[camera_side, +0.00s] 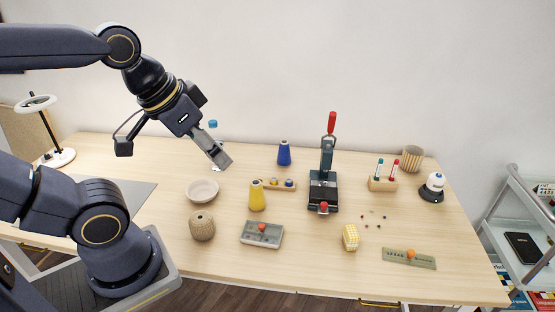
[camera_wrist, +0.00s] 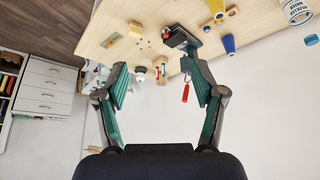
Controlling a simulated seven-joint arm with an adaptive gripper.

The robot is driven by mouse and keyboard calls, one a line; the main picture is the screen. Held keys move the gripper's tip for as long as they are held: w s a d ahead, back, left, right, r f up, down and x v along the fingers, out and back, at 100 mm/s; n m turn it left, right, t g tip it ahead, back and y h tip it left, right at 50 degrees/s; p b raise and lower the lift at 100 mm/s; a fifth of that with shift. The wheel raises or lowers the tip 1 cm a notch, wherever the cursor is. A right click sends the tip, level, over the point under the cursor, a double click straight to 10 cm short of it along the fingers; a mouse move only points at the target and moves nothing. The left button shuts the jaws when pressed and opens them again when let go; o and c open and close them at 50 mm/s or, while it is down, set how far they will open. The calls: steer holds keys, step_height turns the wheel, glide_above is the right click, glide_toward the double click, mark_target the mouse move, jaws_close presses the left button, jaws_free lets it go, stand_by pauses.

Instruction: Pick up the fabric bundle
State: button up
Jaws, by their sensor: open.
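The fabric bundle (camera_side: 351,237) is a small yellow-and-white patterned block. It sits on the table right of centre, near the front, in the side view. It also shows small at the top of the wrist view (camera_wrist: 136,29). My gripper (camera_side: 218,160) is in the air over the left part of the table, well left of the bundle and higher than it. In the wrist view its two fingers (camera_wrist: 159,82) are spread apart with nothing held between them.
A black press (camera_side: 323,190) with a tall red-tipped lever stands mid-table between my gripper and the bundle. A yellow cone (camera_side: 257,196), a grey box with a red knob (camera_side: 262,234) and a bowl (camera_side: 202,190) stand left. A ruler-like plate (camera_side: 409,258) lies right of the bundle.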

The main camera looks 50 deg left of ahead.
steer(key=shift+o, duration=1.3)
